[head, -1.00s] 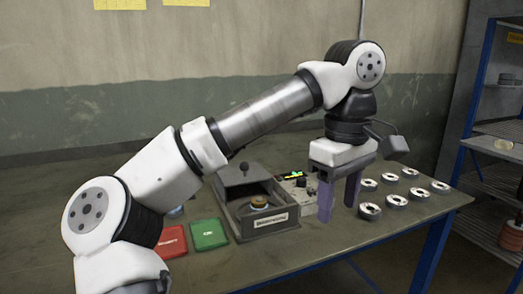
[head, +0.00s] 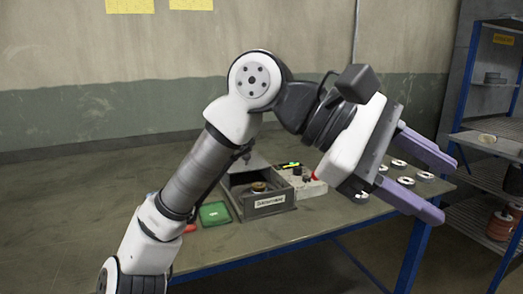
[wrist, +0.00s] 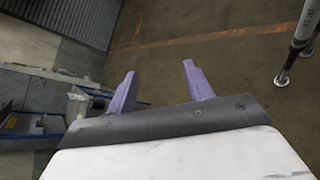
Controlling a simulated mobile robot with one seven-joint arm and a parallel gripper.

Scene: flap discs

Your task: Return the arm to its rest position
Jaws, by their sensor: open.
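My gripper (head: 427,183) is raised in front of the table's right part in the head view, tilted with its purple fingers pointing right. The fingers are spread apart with nothing between them. In the wrist view the two fingers (wrist: 160,80) stand apart over bare floor. My arm is folded up with its elbow high, apart from the table (head: 290,232).
An open grey box (head: 262,205) holding a disc stands on the table, with a green tray (head: 214,214) to its left. Several flap discs (head: 398,163) are partly hidden by my gripper. A blue shelf rack (head: 463,90) stands at right.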

